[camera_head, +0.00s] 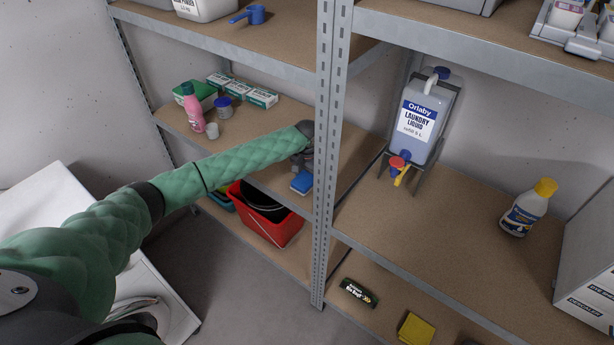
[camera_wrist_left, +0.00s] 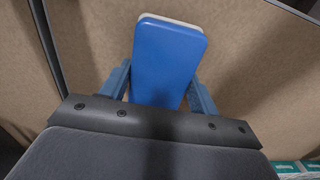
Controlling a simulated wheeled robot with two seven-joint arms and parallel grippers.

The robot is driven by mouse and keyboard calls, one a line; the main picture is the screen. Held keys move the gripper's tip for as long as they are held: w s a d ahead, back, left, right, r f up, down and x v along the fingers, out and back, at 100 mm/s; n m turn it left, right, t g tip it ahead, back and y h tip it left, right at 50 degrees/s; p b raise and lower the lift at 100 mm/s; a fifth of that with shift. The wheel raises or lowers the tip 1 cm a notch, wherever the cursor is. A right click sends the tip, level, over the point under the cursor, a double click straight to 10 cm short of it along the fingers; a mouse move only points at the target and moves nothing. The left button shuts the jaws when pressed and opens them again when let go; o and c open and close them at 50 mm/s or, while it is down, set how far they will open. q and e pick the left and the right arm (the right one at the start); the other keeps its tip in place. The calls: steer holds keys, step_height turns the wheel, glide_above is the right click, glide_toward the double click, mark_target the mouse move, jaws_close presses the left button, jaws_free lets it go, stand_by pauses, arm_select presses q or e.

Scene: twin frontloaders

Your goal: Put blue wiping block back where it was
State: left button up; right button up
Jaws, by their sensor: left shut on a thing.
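The blue wiping block (camera_head: 301,182) is at the front right of the middle shelf on the left rack, near the upright post. In the left wrist view the block (camera_wrist_left: 168,60) shows its blue face and a pale layer along its far edge. My left gripper (camera_wrist_left: 160,92) is shut on the block, with one finger on each side of it. In the head view my left gripper (camera_head: 303,160) is partly hidden behind its own arm and wrist. I cannot tell whether the block touches the shelf. My right gripper is not in view.
The metal post (camera_head: 323,150) stands close right of the block. A red bucket (camera_head: 268,222) is below. The right rack holds a laundry liquid container (camera_head: 421,120).

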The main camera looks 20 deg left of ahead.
mark_target(307, 177)
arm_select(q)
steer(key=o, duration=0.9)
steer(key=shift+o, duration=0.2)
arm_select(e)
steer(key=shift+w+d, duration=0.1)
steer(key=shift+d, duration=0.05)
arm_select(q)
steer(key=shift+r, duration=0.4)
step_height(307, 177, up, 11)
steer(key=b, duration=0.3)
steer(key=shift+r+b, duration=0.2)
steer(key=shift+b, duration=0.2)
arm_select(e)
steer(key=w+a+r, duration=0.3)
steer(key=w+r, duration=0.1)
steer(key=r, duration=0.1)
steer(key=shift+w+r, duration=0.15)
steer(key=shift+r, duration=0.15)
